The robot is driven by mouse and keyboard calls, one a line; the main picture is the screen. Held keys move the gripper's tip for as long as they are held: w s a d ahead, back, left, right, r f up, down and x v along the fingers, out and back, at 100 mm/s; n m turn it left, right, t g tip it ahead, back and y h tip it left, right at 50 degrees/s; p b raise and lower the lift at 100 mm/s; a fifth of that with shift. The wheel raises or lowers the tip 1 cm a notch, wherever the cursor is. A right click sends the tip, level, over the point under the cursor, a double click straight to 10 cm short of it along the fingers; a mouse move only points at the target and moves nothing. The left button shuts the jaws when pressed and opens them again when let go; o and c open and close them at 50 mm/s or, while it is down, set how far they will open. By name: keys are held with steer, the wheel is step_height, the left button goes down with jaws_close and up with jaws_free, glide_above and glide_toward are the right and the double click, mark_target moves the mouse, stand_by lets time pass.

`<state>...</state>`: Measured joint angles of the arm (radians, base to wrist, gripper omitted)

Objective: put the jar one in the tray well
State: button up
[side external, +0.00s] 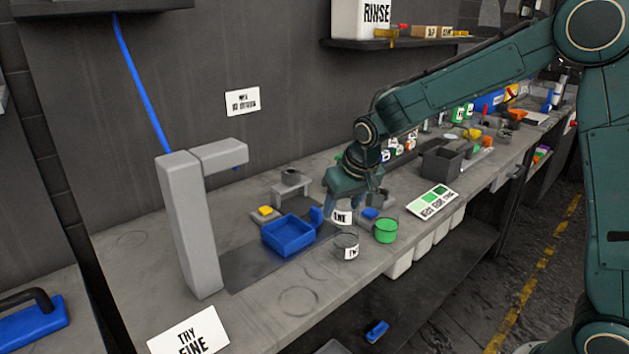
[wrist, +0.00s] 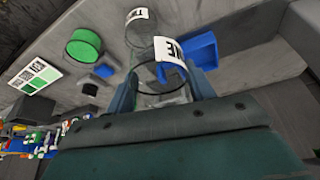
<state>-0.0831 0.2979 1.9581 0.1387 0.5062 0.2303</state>
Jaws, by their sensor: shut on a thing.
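My gripper (side external: 341,207) is shut on jar one, a clear jar with a white label (side external: 342,217) reading "ONE". The fingers hide part of the jar in the side external view. In the wrist view the jar's dark rim and clear wall (wrist: 160,90) show between the two fingers of my gripper (wrist: 165,84), its label partly cut off. The blue tray (side external: 288,250), open and square, sits on the bench to the left of the held jar. In the wrist view the tray (wrist: 203,47) shows just beyond the jar, partly hidden.
Jar two (side external: 346,241), clear and labelled, stands on the bench in front of my gripper. A green-filled jar (side external: 386,231) stands to its right, near the front edge. A grey post with an overhanging arm (side external: 188,225) rises left of the tray. A colour card (side external: 432,201) lies farther right.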

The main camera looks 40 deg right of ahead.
steer(key=shift+s+d+f+m, duration=0.15)
steer(key=shift+d+m, duration=0.15)
steer(key=shift+d, duration=0.05)
steer(key=shift+s+f, duration=0.1)
steer(key=shift+s+d+f+n, duration=0.15)
steer(key=shift+s+f+n, duration=0.25)
steer(key=shift+f+n, duration=0.1)
steer(key=s+f+n+y, duration=0.1)
steer(key=s+f+n, duration=0.1)
steer(key=s+f, duration=0.1)
steer(key=w+a+r+n+g+y, duration=0.2)
steer(key=w+a+r+n, duration=0.3)
steer(key=a+r+n, duration=0.3)
steer(key=shift+a+r+n+y, duration=0.3)
steer(key=shift+r+n+y, duration=0.6)
steer(key=shift+r+n, duration=1.15)
steer(key=shift+r+m, duration=0.1)
steer(key=shift+m, duration=0.15)
